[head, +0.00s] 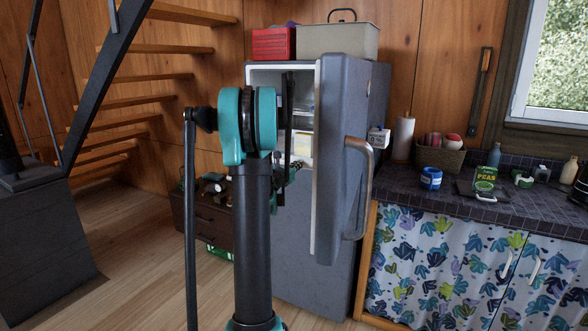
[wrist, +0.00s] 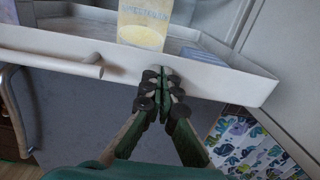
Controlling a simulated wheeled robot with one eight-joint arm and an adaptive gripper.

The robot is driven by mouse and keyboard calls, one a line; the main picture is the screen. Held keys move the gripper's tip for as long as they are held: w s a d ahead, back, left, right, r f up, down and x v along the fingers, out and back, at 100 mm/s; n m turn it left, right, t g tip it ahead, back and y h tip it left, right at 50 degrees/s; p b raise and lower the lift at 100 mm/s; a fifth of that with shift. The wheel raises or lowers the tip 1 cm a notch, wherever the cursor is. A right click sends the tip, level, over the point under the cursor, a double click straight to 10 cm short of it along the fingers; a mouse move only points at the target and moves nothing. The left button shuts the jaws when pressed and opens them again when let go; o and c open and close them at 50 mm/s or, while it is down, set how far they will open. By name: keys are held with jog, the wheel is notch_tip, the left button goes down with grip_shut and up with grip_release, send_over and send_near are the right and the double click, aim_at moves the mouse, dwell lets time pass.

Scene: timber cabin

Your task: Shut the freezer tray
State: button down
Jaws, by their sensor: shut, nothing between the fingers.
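The freezer tray (wrist: 215,82) is white with a low front wall and crosses the upper part of the wrist view. Its bar handle (wrist: 55,64) is on the left of the front wall. A pale yellow package (wrist: 145,22) stands in the tray. My gripper (wrist: 163,82) has its fingers together at the middle of the front wall, right of the handle. I cannot tell whether they touch it. In the head view my arm hides most of the tray and gripper. The freezer door (head: 345,150) stands open to the right.
A counter (head: 480,205) with a peas box (head: 485,178), a blue tin (head: 430,178) and a basket (head: 440,158) stands right of the freezer. A red box (head: 273,43) and a beige case (head: 338,41) sit on top.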

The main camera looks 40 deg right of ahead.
aim_at(309, 156)
jog(key=x, duration=2.4)
jog(key=shift+w+d, duration=0.15)
jog(key=shift+w+d+r, duration=0.1)
jog(key=shift+w+d, duration=0.1)
jog(key=shift+d, duration=0.25)
jog(key=shift+a, duration=0.2)
jog(key=v, duration=1.3)
jog(key=shift+s+a, duration=0.1)
jog(key=shift+s, duration=0.05)
jog(key=shift+s+a, duration=0.1)
jog(key=shift+a, duration=0.2)
